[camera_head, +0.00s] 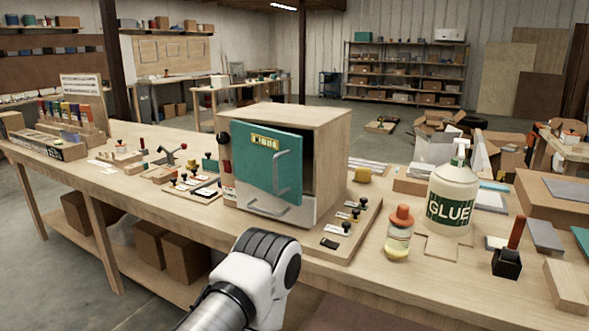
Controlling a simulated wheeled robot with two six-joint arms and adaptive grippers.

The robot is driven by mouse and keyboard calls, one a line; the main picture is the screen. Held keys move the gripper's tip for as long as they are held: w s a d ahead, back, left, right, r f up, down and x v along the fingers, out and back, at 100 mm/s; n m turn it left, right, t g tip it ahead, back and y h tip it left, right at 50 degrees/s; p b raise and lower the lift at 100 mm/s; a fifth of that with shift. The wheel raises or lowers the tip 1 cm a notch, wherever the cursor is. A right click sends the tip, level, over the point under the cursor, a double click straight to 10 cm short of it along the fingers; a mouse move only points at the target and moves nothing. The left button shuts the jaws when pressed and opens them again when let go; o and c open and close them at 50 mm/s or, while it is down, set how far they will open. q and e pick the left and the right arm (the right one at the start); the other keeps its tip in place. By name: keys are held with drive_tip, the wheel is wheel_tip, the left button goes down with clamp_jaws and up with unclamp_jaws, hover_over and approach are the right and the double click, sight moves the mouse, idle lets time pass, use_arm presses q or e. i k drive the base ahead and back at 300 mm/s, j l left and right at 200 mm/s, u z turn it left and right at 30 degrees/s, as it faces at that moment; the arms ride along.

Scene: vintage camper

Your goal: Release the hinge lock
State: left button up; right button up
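A small wooden cabinet (325,130) stands on the workbench with its teal door (255,165) ajar. A dark gap shows at the door's right side. The door has a yellow label (264,142) and a grey handle (288,178). A black knob (222,138) and a red-and-black part (226,166) sit at the cabinet's left front edge; I cannot tell which part is the hinge lock. One white-and-black arm link of mine reaches up in front of the bench, below the cabinet. Neither gripper shows.
A board with black knobs (345,232) lies right of the cabinet. An orange-capped jar (398,240), a glue bottle (452,198) and a red-handled tool in a black block (508,255) stand further right. Small fixtures (190,180) and a marker rack (75,122) crowd the left.

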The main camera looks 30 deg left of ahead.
sight(226, 163)
drive_tip(key=u, duration=1.3)
drive_tip(key=i+j, duration=0.5)
drive_tip(key=j, duration=0.2)
drive_tip(key=i+j+z, duration=0.1)
drive_tip(key=i+j, duration=0.15)
drive_tip(key=j, duration=0.15)
drive_tip(key=i+j, duration=0.25)
drive_tip(key=i+j+z, duration=0.1)
drive_tip(key=j, duration=0.4)
drive_tip(key=i+j, duration=0.55)
drive_tip(key=j, duration=0.25)
